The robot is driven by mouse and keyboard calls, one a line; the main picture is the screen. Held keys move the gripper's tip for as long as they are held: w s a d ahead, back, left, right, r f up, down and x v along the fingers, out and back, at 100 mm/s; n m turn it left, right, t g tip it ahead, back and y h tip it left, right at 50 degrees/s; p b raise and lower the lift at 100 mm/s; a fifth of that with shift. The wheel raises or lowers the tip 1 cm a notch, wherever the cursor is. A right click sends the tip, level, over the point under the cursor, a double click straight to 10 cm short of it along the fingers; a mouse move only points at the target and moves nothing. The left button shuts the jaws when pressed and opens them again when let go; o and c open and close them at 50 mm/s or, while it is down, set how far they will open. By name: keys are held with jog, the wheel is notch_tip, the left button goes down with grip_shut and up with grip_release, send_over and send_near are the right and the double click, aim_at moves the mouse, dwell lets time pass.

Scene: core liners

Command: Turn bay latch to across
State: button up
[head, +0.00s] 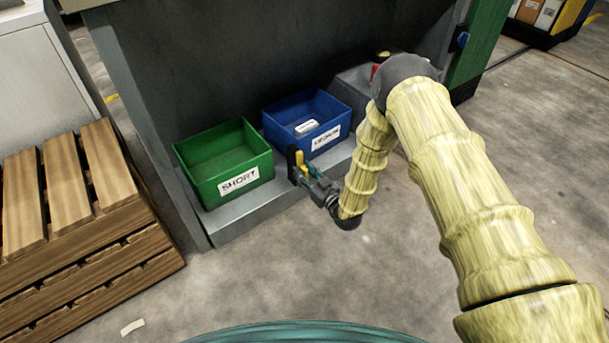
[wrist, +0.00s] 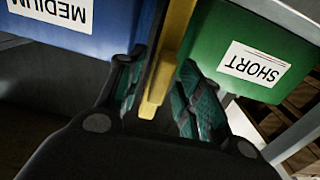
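The bay latch shows as a yellow handle (head: 299,163) on a dark mount at the front of the shelf, between the green and blue bins. In the head view the handle stands roughly upright. In the wrist view the yellow handle (wrist: 157,88) runs between my two green-padded fingers. My gripper (head: 310,172) is at the handle; in the wrist view my gripper (wrist: 160,65) is open around it, with a gap at the left finger. Contact at the right finger cannot be told. The latch's pivot is not clear.
A green bin marked SHORT (head: 218,183) and a blue bin marked MEDIUM (head: 341,128) stand on the grey shelf close behind my gripper. A pale piece (head: 306,127) lies in the blue bin. Wooden pallets (head: 85,235) are stacked at left. The floor in front is mostly clear.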

jog(key=shift+w, duration=0.1)
grip_shut()
